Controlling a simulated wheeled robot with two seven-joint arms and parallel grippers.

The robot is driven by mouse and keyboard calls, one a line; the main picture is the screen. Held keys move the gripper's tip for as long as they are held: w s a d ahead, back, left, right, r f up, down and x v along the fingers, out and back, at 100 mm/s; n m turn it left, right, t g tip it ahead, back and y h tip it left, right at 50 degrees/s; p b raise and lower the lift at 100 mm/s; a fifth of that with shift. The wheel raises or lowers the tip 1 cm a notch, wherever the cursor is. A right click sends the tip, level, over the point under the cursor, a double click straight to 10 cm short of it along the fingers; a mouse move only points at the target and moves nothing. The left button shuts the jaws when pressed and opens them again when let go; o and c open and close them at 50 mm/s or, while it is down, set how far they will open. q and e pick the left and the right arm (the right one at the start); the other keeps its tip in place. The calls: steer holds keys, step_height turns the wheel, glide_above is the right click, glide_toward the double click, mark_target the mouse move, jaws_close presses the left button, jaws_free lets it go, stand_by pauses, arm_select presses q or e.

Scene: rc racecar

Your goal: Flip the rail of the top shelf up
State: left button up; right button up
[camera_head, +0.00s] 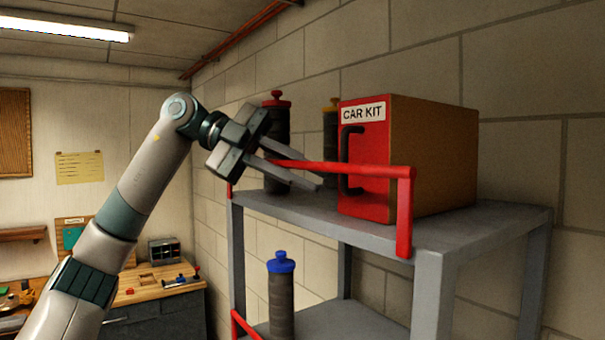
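The red rail (370,169) of the top shelf stands raised above the shelf's front edge, its bar roughly level. Its right upright (404,215) meets the shelf near the front right corner. The grey top shelf (330,220) bears the red and brown CAR KIT box (440,155) behind the rail. My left gripper (312,178) is at the left part of the rail, its two fingers apart and pointing right and down. The bar crosses by the fingers; I cannot tell whether they touch it. My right gripper is out of view.
A dark bottle with a red cap (277,125) and one with a yellow cap (331,135) stand on the top shelf. A blue-capped bottle (281,295) stands on the shelf below, near another red rail (242,326). A block wall is behind; a workbench (150,285) stands back left.

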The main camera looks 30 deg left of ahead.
arm_select(q)
steer(key=shift+o, duration=1.1)
steer(key=shift+w, duration=0.15)
steer(key=shift+s+a+r, duration=0.2)
steer(key=shift+a, duration=0.25)
steer(key=b+v, duration=0.3)
steer(key=v, duration=1.3)
steer(key=shift+a, duration=0.15)
steer(key=shift+f, duration=0.1)
